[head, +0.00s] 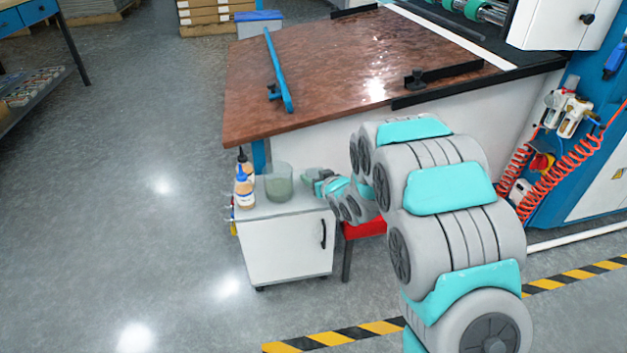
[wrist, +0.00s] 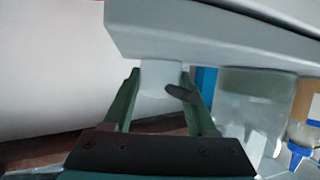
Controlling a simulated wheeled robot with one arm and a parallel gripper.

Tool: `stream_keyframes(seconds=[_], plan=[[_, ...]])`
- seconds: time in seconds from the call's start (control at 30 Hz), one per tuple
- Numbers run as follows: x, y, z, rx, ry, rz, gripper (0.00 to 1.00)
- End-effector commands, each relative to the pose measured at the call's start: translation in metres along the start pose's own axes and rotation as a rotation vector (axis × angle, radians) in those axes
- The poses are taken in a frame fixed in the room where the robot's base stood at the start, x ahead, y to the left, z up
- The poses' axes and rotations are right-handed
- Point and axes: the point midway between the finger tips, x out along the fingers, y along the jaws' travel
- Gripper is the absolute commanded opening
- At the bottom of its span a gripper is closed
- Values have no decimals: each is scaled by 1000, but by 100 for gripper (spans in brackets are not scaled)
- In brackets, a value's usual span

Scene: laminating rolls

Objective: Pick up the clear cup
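A clear, greenish, wide cup (head: 279,183) stands upright on the white cabinet (head: 288,250). In the wrist view the scene is upside down, and the cup (wrist: 252,98) shows to the right of the fingers, outside them. My gripper (head: 308,180) is low over the cabinet's right side, just right of the cup, pointing left. In the wrist view my gripper (wrist: 160,72) has its two green fingers apart. A pale shape (wrist: 158,82) with a dark oval lies between the fingers; I cannot tell what it is or whether they touch it.
A glue bottle with a blue cap (head: 244,190) stands left of the cup, with a darker-capped bottle (head: 242,160) behind it. A large brown-topped table (head: 340,75) stands close behind the cabinet. A red stool (head: 364,229) is at its right.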

Motion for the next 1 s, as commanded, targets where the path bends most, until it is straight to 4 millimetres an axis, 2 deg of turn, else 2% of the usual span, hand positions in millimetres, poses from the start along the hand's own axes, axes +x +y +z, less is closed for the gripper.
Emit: stream_keyframes(seconds=[0.07, 0.43, 0.77, 1.0], plan=[[0, 0, 0, 0, 0, 0, 44], [0, 0, 0, 0, 0, 0, 3], [-1, 0, -3, 0, 1, 0, 2], [-8, 0, -20, 0, 2, 1, 2]])
